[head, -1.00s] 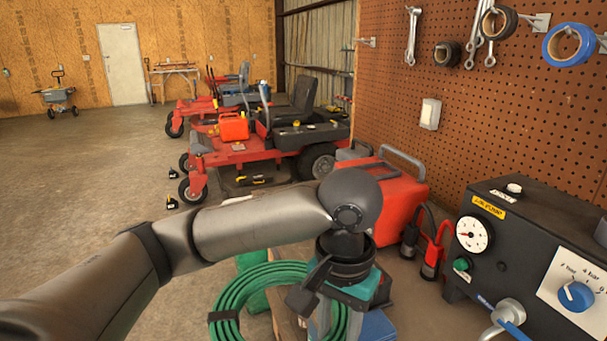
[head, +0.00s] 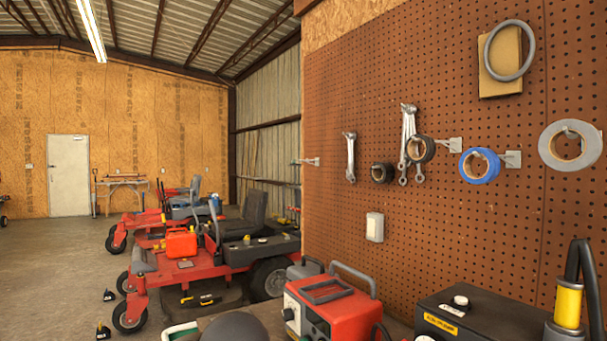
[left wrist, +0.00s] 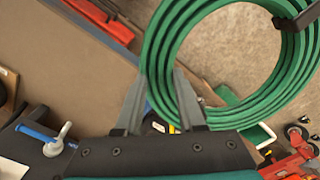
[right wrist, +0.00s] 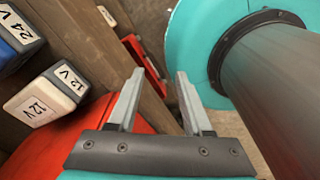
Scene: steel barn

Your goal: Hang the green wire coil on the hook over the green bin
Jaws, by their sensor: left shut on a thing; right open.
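The green wire coil (left wrist: 165,50) is a round bundle of several loops with a dark strap; it fills the upper right of the left wrist view. My left gripper (left wrist: 160,78) is shut on its near side. The coil is out of frame in the head view. A green bin-like shape with a pale rim (left wrist: 258,135) lies below the coil. On the pegboard, the leftmost hook (head: 308,161) looks empty. Which hook is over the bin cannot be told. My right gripper (right wrist: 160,73) is open and empty.
The pegboard (head: 400,240) holds wrenches (head: 351,157), tape rolls (head: 480,166) and a grey ring (head: 510,50). Below stand a red machine (head: 330,305) and a black box (head: 480,315). Labelled battery blocks (right wrist: 45,100) lie near my right gripper. Red mowers (head: 220,250) stand behind.

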